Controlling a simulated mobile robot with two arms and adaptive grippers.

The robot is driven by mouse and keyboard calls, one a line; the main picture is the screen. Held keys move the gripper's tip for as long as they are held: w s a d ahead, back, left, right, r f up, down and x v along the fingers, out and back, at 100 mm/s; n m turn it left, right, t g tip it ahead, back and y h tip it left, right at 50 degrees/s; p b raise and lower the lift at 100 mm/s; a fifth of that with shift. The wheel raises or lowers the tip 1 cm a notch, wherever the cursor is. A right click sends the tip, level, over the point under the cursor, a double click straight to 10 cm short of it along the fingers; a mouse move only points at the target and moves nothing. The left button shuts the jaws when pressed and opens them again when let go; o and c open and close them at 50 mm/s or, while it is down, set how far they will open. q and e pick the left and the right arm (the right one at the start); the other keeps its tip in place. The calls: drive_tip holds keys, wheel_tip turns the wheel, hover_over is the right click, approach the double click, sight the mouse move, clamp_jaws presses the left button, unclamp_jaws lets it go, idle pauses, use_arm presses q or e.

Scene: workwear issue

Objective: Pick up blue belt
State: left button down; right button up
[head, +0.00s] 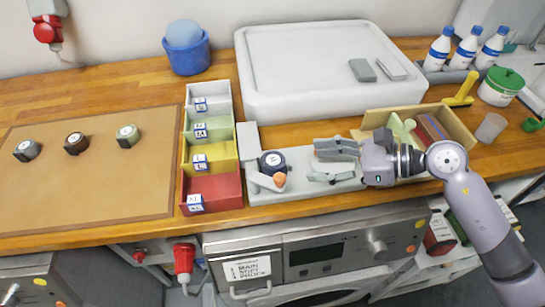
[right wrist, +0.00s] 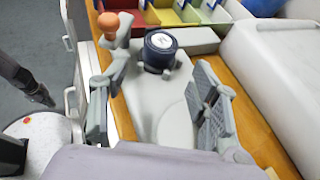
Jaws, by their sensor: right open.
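The blue belt (head: 272,162) is a dark blue coil with a white label on top. It sits at the left part of a grey device (head: 300,186) at the counter's front, and it also shows in the right wrist view (right wrist: 160,48). My right gripper (head: 316,160) is open and empty over the device, to the right of the belt. In the right wrist view its fingers (right wrist: 160,78) stand apart, with the belt beyond the tips and roughly between their lines. The belt's underside is hidden. My left gripper is not in view.
An orange-knobbed lever (head: 279,179) stands close beside the belt. Open bins in white, green, yellow and red (head: 218,193) are to the left. A brown mat (head: 85,190) holds three other coiled belts. A wooden box (head: 455,128) and white case (head: 310,60) stand nearby.

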sight(276, 160)
drive_tip(key=p+x, duration=0.1)
drive_tip(key=x, duration=0.3)
drive_tip(key=shift+w+a, duration=0.1)
drive_tip(key=shift+a, duration=0.2)
drive_tip(key=shift+a+f, duration=0.1)
drive_tip(key=shift+w+a, duration=0.1)
drive_tip(key=shift+a, duration=0.15)
drive_tip(key=p+x, duration=0.2)
drive_tip(key=x, duration=0.2)
drive_tip(key=shift+w+a+p, duration=0.15)
drive_tip(key=shift+a+p, duration=0.1)
drive_tip(key=shift+p, duration=0.05)
drive_tip(key=shift+a+f, duration=0.15)
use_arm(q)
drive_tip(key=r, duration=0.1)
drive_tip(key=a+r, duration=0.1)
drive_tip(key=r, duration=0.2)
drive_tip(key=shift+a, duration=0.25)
use_arm(e)
drive_tip(key=shift+c, duration=0.3)
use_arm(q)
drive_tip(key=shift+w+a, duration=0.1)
use_arm(e)
drive_tip(key=c, duration=0.8)
